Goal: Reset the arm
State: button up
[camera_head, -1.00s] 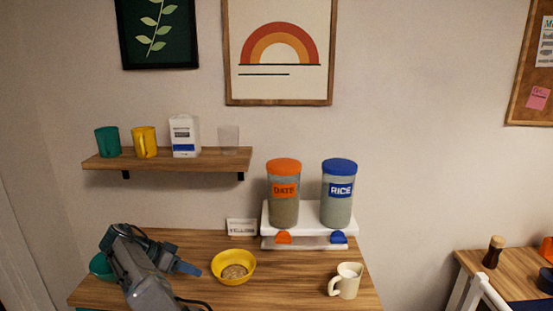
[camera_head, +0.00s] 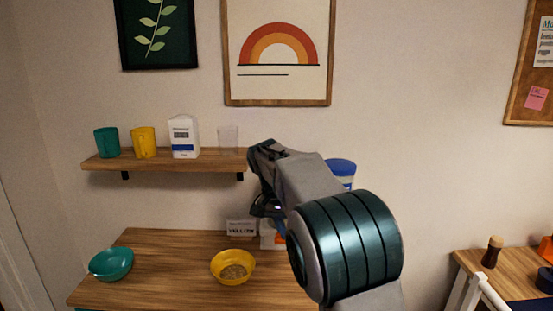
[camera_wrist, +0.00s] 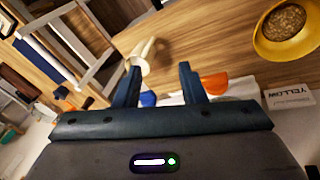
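My arm is raised in front of the cabinet in the head view, and my gripper (camera_head: 266,207) hangs above the counter, partly hidden by my own arm. In the wrist view my gripper (camera_wrist: 158,82) shows two fingers apart with nothing between them. The yellow bowl (camera_head: 233,276) with grain in it stands on the counter; it also shows at the upper right in the wrist view (camera_wrist: 262,42). The cream mug (camera_wrist: 142,56) shows beyond the fingers in the wrist view; my arm hides it in the head view.
A teal bowl (camera_head: 110,264) stands at the counter's left. The blue-lidded container (camera_head: 343,167) is mostly hidden behind my arm. A small card (camera_head: 241,227) stands at the back. The shelf (camera_head: 165,160) holds mugs, a carton and a clear cup. A side table (camera_head: 510,270) stands right.

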jog(key=s+d+r+n+t+y, duration=0.1)
jog(key=s+d, duration=0.4)
jog(key=s, duration=0.3)
jog(key=s+d+n+y, duration=0.2)
jog(key=s+d, duration=0.2)
jog(key=s, duration=0.3)
jog(key=s+d+f+n+t, duration=0.1)
jog(key=s+f, duration=0.1)
jog(key=s, duration=0.5)
jog(key=s+d+f+n, duration=0.1)
jog(key=s+f, duration=0.2)
jog(key=s, duration=0.5)
jog(key=shift+f+t, duration=0.3)
jog(key=shift+t, duration=0.1)
